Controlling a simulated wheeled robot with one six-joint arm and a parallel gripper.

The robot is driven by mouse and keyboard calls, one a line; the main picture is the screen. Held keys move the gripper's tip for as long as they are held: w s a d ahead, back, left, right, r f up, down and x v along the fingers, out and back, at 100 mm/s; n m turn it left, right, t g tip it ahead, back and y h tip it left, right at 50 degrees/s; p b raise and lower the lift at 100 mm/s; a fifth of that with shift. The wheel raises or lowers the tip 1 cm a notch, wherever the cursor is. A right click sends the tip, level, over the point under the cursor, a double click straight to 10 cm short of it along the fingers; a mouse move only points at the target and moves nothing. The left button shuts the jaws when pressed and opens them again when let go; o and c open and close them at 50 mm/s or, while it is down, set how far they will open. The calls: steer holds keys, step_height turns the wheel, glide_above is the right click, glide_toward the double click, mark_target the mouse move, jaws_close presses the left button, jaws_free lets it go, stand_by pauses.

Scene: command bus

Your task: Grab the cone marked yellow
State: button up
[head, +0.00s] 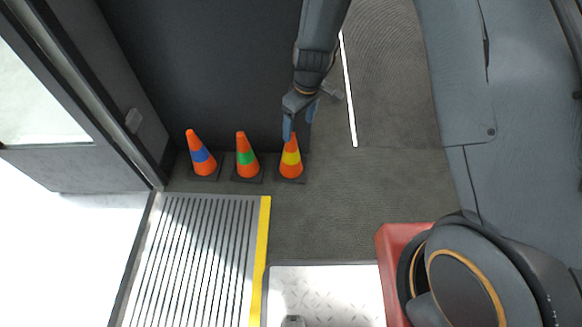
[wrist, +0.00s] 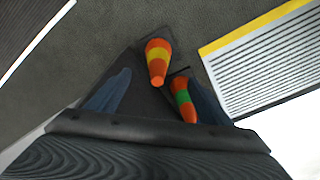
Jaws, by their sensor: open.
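The cone marked yellow (head: 290,160) is orange with a yellow band and a dark square base. It stands upright at the right end of a row of cones by the dark wall. My gripper (head: 299,124) is open just above its tip in the head view, its blue fingers pointing down. In the wrist view the yellow-banded cone (wrist: 158,60) lies ahead between the two spread fingers of my gripper (wrist: 158,95), with nothing held. Whether a finger touches the cone cannot be told.
The green-banded cone (head: 246,158) stands close on the left, and in the wrist view it (wrist: 183,98) shows beside the right finger. The blue-banded cone (head: 202,155) is farther left. A ribbed step with a yellow edge (head: 262,240) lies in front. Floor to the right is clear.

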mark_target(290, 150)
steer(key=shift+n, duration=0.6)
steer(key=f+b, duration=0.1)
steer(key=f, duration=0.2)
steer(key=w+a+f+b, duration=0.1)
steer(key=f, duration=0.2)
steer(key=w+a+f+b, duration=0.1)
steer(key=f, duration=0.1)
steer(key=shift+a+f, duration=0.1)
steer(key=shift+f, duration=0.3)
steer(key=shift+w+a+f+b, duration=0.1)
steer(key=shift+f+b, duration=0.75)
steer(key=shift+f, duration=0.45)
steer(key=shift+w+a+f+b, duration=0.1)
steer(key=shift+a+f+b, duration=0.05)
steer(key=shift+f+b, duration=0.95)
steer(key=shift+w+a+f+b, duration=0.1)
steer(key=shift+f+b, duration=0.55)
steer(key=shift+f, duration=0.85)
steer(key=shift+r, duration=0.1)
steer(key=c, duration=1.8)
steer(key=shift+o, duration=0.2)
steer(key=shift+r, duration=0.1)
